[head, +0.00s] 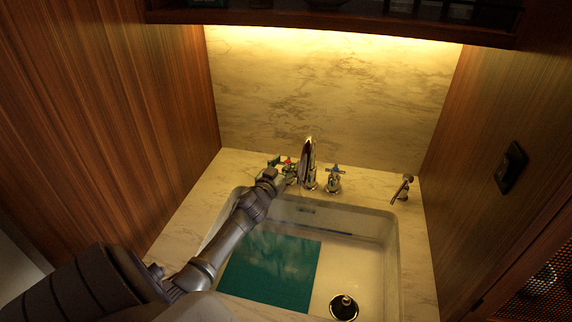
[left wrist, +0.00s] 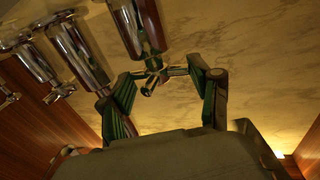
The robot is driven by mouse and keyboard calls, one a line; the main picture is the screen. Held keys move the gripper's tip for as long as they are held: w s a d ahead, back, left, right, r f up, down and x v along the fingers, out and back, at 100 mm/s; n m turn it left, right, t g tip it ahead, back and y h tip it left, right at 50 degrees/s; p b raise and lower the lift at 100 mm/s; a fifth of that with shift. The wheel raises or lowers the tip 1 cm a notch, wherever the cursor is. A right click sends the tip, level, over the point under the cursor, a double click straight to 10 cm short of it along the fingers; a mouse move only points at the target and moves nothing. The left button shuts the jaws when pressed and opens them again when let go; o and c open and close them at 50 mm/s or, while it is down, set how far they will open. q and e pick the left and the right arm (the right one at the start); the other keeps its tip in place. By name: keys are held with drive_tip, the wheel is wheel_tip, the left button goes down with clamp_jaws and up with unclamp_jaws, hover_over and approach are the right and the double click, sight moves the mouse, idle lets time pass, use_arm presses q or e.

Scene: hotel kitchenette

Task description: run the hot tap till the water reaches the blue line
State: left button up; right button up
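The hot tap handle (head: 289,170), with a red mark, stands left of the chrome spout (head: 308,160). My left gripper (head: 277,169) is at this handle. In the left wrist view, its fingers (left wrist: 163,82) are apart on either side of the cross-shaped handle (left wrist: 153,76); firm contact cannot be made out. The sink (head: 391,262) has a short blue mark (head: 307,211) high on its back wall. A blue strip (head: 342,233) shows lower down. I cannot clearly see a stream or the water level. My right gripper is not in view.
The other cross handle (head: 334,180), with a blue mark, is just right of the spout. A small chrome fitting (head: 402,190) stands further right. A teal rectangle (head: 272,270) and a dark round drain (head: 343,307) show in the basin. Wooden walls close both sides.

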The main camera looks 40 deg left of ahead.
use_arm(q)
drive_tip(key=c, duration=0.5)
drive_tip(key=shift+r+m+h, duration=0.1)
drive_tip(key=shift+m+h, duration=0.2)
drive_tip(key=shift+a+m+h+p, duration=0.1)
drive_tip(key=shift+m+h+p, duration=0.25)
drive_tip(key=shift+h, duration=0.25)
drive_tip(key=o, duration=1.1)
drive_tip(key=shift+s, duration=0.15)
drive_tip(key=s, duration=0.4)
drive_tip(key=s+d, duration=0.1)
drive_tip(key=s, duration=0.2)
drive_tip(key=s+d, duration=0.1)
drive_tip(key=s, duration=0.3)
drive_tip(key=shift+s, duration=0.35)
